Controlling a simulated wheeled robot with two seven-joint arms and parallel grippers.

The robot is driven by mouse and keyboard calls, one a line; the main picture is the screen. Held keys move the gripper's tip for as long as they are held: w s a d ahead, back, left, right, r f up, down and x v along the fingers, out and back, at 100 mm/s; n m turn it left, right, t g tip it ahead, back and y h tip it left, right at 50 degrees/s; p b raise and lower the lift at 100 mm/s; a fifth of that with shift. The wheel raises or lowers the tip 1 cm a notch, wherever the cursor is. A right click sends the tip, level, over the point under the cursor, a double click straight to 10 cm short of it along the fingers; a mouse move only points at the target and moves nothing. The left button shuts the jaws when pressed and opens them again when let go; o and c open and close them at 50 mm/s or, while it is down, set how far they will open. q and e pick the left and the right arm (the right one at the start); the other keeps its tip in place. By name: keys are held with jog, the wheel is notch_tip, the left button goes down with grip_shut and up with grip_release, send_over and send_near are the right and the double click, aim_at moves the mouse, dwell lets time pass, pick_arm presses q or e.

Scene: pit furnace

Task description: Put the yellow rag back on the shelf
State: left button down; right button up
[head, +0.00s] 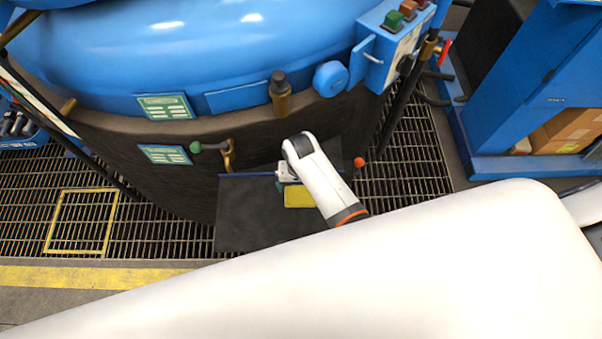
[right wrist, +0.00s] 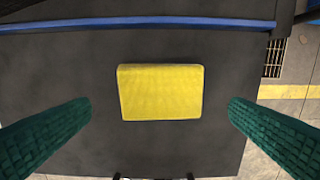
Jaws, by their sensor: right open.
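The yellow rag (head: 298,196) lies flat on a dark grey shelf (head: 245,215) in front of the blue furnace. In the right wrist view the rag (right wrist: 160,92) is a folded yellow rectangle, lying between and beyond my two green fingers. My right gripper (right wrist: 159,125) is open and empty, with a finger on each side of the rag and not touching it. In the head view the right wrist hides most of this gripper (head: 287,177) and part of the rag. My left gripper is not in view.
The large blue furnace (head: 200,50) stands behind the shelf, with a brass lever (head: 228,155) and a red-knobbed lever (head: 359,162) close by. A blue strip (right wrist: 140,22) runs along the shelf's far side. Metal grating (head: 150,215) covers the floor around it.

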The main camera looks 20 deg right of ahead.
aim_at(301, 194)
notch_tip(301, 194, up, 7)
dwell(0.3)
jog(key=shift+f, duration=0.1)
dwell(0.4)
